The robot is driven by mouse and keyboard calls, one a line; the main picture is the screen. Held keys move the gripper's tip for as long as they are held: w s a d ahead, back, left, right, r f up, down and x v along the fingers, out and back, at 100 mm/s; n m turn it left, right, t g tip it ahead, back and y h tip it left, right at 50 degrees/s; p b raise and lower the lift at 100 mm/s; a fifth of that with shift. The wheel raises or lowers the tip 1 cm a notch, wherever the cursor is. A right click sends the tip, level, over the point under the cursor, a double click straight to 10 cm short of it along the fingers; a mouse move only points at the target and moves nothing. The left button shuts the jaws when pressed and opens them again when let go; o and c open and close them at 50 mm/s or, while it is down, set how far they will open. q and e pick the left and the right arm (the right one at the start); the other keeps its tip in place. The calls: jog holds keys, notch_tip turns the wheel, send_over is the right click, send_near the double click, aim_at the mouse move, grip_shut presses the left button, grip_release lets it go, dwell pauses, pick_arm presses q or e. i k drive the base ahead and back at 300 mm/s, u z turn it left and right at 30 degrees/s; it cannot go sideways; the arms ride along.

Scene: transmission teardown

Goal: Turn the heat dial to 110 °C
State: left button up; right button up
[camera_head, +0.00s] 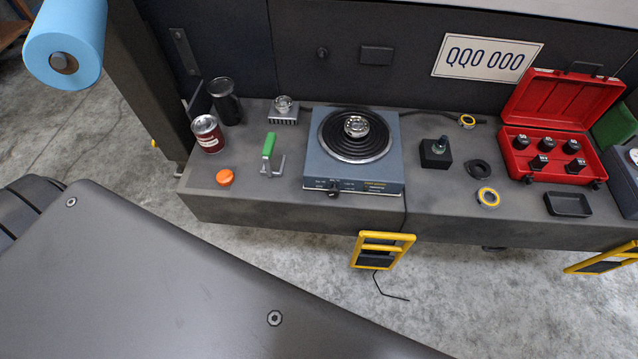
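A blue-grey hot plate (394,150) stands on the dark bench ledge (260,205), near its middle. Its round black ringed top carries a small shiny metal part (356,126). The small black heat dial (334,188) is on the front face of the hot plate, left of its middle. The dial's marks and pointer are too small to read, so I cannot tell its setting. Neither of my grippers is in view, and nothing touches the dial.
Left of the hot plate are a green-handled clamp (268,150), an orange cap (225,177), a red can (207,133) and a dark tumbler (225,100). Right are a black block (436,153) and a red case (560,100). A yellow frame (383,248) projects below the ledge.

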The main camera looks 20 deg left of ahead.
aim_at(334, 191)
jog(key=u, duration=3.4)
jog(key=k, duration=2.25)
jog(key=z, duration=2.2)
jog(key=i, duration=0.5)
